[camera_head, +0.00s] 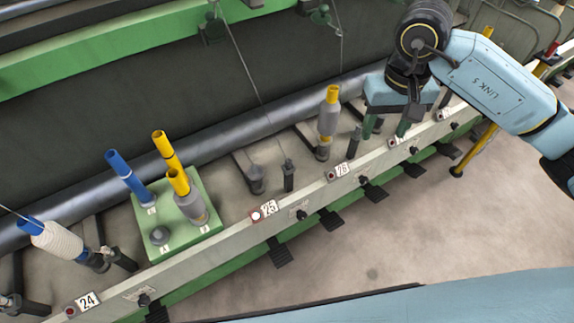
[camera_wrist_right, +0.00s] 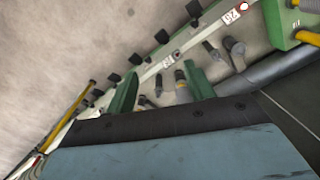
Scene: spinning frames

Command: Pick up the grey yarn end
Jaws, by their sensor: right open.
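A thin grey yarn (camera_head: 240,52) hangs from a green guide at the top and slants down towards the spindles at position 25 (camera_head: 269,209). Its lower end is too fine to make out clearly, near a short dark post (camera_head: 288,175). My right gripper (camera_head: 387,127) is open with green fingers, to the right of the yarn and over the rail beyond position 26. In the right wrist view, its open fingers (camera_wrist_right: 162,88) show nothing held between them; a yellow-tipped spindle lies beyond them. My left gripper is not in view.
A grey bobbin with a yellow tube (camera_head: 328,118) stands at position 26. A green board (camera_head: 150,245) holds blue and yellow tubes and a grey bobbin. A white bobbin (camera_head: 58,240) is at the left. Free floor (camera_head: 400,230) lies in front of the rail.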

